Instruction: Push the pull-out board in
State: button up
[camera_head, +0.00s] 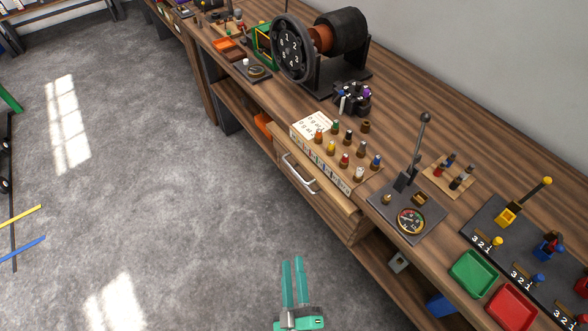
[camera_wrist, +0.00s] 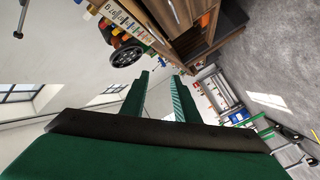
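The pull-out board (camera_head: 338,198) is a light wooden slab that sticks out from under the bench top, just above a drawer with a pale metal handle (camera_head: 299,174). My gripper (camera_head: 293,262) has two teal fingers with a gap between them and nothing in it. It is over the floor in front of the bench, below the board in the picture and apart from it. In the wrist view the fingers (camera_wrist: 160,80) also stand apart and empty, with the bench front at the top. I cannot clearly pick out the board there.
The wooden bench carries a row of coloured pegs (camera_head: 346,160), a lever with a dial plate (camera_head: 411,221), a green tray (camera_head: 473,273) and a red tray (camera_head: 511,306). A black wheel machine (camera_head: 293,50) stands further back. The grey floor at left is mostly free.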

jog(key=w+f+n+y, duration=0.2)
jog(key=w+n, duration=0.6)
jog(key=w, duration=0.6)
jog(key=n+y, duration=0.1)
jog(key=n, duration=0.4)
send_near(293, 168)
jog(key=x, duration=1)
jog(key=shift+a+f, duration=0.15)
jog(key=shift+f, duration=0.15)
grip_shut()
